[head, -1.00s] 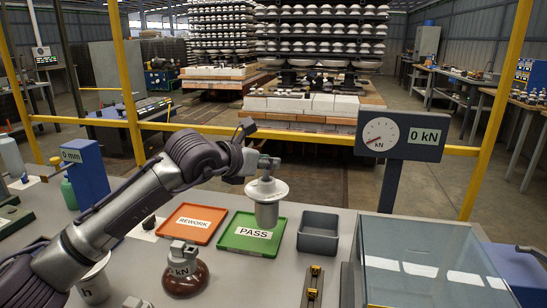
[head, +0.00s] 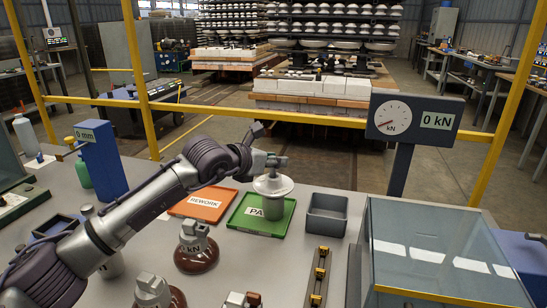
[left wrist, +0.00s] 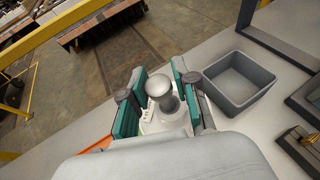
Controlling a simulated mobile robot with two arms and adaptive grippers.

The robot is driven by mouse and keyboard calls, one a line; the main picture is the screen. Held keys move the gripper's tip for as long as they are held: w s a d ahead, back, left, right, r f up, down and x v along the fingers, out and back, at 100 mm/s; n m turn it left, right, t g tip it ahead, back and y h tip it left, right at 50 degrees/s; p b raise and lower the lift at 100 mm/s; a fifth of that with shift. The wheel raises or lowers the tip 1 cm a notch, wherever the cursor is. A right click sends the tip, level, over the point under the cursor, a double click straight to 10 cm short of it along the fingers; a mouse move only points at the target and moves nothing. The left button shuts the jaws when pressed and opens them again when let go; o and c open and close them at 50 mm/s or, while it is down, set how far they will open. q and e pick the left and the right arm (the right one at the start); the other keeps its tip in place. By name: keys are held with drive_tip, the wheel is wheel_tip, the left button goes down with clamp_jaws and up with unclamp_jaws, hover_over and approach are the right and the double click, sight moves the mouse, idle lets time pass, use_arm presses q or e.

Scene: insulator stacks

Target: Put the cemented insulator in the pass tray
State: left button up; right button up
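The cemented insulator (head: 273,187), pale grey with a wide disc and a pin on top, is upright at the green PASS tray (head: 237,223), covering part of its label. Its base appears to be on the tray floor. My left gripper (head: 277,163) is at the pin, above the disc. In the left wrist view the rounded pin head (left wrist: 158,86) is between the two teal fingers (left wrist: 160,92). A gap shows beside the pin, so the fingers look open around it. My right gripper is not in view.
The orange REWORK tray (head: 190,212) is left of the PASS tray. A grey bin (head: 327,215) is close on its right, and a glass-topped box (head: 440,250) farther right. A brown insulator (head: 196,258) stands in front. A gauge (head: 415,118) reads 0 kN.

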use_arm(q)
drive_tip(key=shift+o, duration=0.9)
drive_tip(key=shift+r, duration=0.1)
drive_tip(key=v, duration=1.2)
drive_tip(key=shift+b, duration=0.45)
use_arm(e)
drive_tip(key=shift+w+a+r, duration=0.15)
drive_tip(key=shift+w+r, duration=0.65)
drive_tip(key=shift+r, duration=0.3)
